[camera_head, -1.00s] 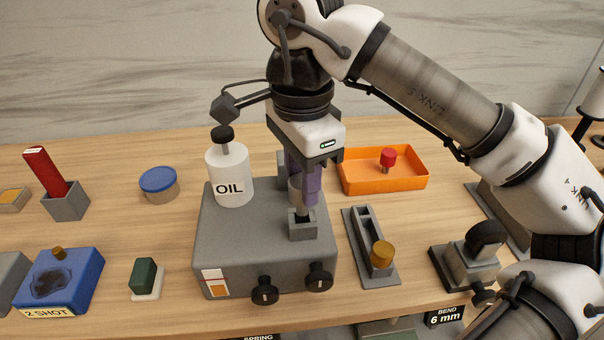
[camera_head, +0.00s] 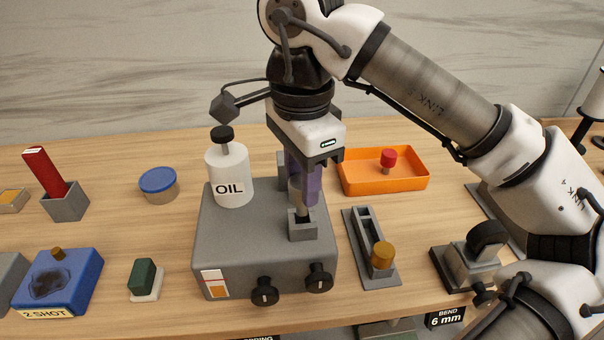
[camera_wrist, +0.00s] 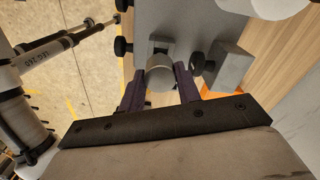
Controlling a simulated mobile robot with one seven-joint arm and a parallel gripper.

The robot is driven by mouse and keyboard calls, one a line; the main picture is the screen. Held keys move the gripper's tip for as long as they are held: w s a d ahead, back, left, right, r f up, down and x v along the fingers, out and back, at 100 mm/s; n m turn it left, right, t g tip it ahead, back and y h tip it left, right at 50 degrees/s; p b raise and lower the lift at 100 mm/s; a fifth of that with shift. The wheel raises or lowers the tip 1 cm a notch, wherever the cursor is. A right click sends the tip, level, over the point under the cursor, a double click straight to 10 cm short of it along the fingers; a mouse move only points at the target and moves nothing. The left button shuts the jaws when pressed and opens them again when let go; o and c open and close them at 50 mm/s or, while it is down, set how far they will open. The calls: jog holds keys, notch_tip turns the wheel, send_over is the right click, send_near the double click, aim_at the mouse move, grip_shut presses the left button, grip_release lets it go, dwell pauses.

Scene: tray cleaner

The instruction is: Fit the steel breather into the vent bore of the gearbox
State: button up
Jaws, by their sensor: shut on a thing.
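The grey gearbox (camera_head: 265,252) stands mid-table, with a square grey collar (camera_head: 303,228) on its top near the right side. My gripper (camera_head: 304,188) points down over this collar with its purple fingers. It is shut on the steel breather (camera_wrist: 160,72), a grey cylinder that shows between the fingers in the wrist view. In the head view the fingers partly hide the breather. Its narrow lower end reaches down to the collar's opening. The bore itself is hidden, and I cannot tell how far in the breather is.
A white oil bottle (camera_head: 229,178) stands on the gearbox, left of my gripper. An orange tray (camera_head: 350,181) with a red-topped piece (camera_head: 389,160) is behind right. A grey holder (camera_head: 352,222) with a brass-topped piece (camera_head: 382,257) is right of the gearbox. Black knobs (camera_head: 264,291) jut from the gearbox front.

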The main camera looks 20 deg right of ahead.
jog(key=shift+f, duration=0.2)
jog(key=shift+f+b, duration=0.35)
jog(key=shift+b, duration=0.05)
jog(key=shift+f+b, duration=1.3)
jog(key=shift+f, duration=0.25)
jog(key=o, duration=1.1)
jog(key=shift+c, duration=0.2)
jog(key=shift+r, duration=0.15)
notch_tip(320, 180, up, 14)
jog(key=p, duration=1.1)
jog(key=shift+p, duration=0.3)
jog(key=shift+f, duration=0.25)
